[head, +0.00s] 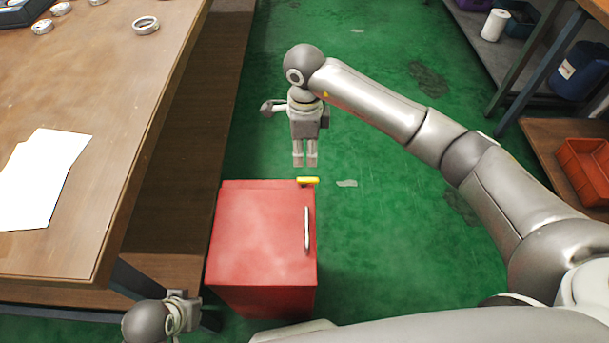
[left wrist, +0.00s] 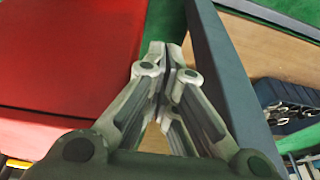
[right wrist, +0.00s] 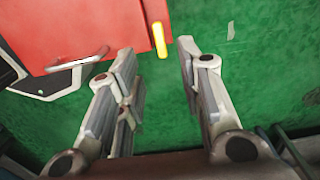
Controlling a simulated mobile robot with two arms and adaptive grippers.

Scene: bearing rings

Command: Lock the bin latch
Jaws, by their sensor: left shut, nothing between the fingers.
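The red bin (head: 262,235) stands on the floor beside the table, its lid down. Its latch, a short yellow bar (head: 308,180), sits at the lid's far right corner; it also shows in the right wrist view (right wrist: 159,40). A pale handle (head: 307,228) runs along the bin's right side. My right gripper (head: 305,163) points down just beyond the latch. In the right wrist view its fingers (right wrist: 156,58) are apart, with the latch showing between and beyond them, not gripped. My left gripper (left wrist: 165,52) is shut and empty near the bin's near left side.
The wooden table (head: 110,150) on the left holds white paper (head: 42,178) and several metal rings (head: 145,25). Shelves at the right hold an orange crate (head: 585,168) and a blue container (head: 580,72). Green floor (head: 385,235) right of the bin is clear.

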